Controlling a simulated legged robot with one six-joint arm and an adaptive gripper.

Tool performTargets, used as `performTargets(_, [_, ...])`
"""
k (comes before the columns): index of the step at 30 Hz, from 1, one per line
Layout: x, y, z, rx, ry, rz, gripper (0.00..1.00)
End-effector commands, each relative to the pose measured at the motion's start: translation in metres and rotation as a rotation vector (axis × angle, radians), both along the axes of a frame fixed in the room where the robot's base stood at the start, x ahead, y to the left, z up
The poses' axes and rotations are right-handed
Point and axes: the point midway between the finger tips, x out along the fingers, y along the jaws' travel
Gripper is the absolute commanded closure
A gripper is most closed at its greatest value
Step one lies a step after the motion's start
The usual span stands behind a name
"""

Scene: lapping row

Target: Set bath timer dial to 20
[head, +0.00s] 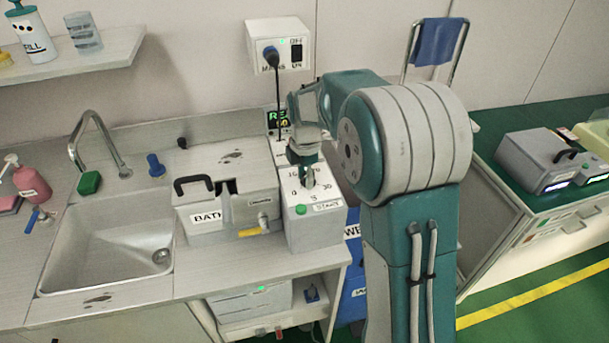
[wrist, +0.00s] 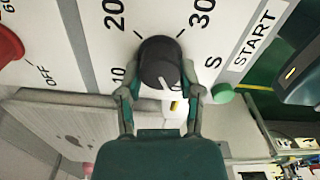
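The timer box (head: 316,232) is a light box with a printed scale, standing on the counter right of the bath. In the wrist view its black dial (wrist: 158,62) has a white pointer line aimed to the lower right, away from the printed 20 at upper left. The 10 is left of the dial, the 30 upper right. My gripper (wrist: 162,76) is over the box, with one finger on each side of the dial. The fingers are spread, and I cannot tell whether they touch it. In the head view, my gripper (head: 308,178) hides most of the dial.
A green button (head: 301,210) sits near START on the box front. The bath (head: 208,222) with a black handle stands to the left, beside the sink (head: 105,240). A red knob (wrist: 8,45) marked OFF is at the wrist view's left. A cable hangs from the wall socket (head: 280,43).

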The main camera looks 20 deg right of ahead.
Motion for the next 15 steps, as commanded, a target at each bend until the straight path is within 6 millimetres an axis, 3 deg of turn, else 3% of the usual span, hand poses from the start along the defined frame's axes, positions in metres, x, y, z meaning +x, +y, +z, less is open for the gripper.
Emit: performTargets(15, [0.0028, -0.0018, 0.0005, -0.006, -0.009, -0.001, 1.00])
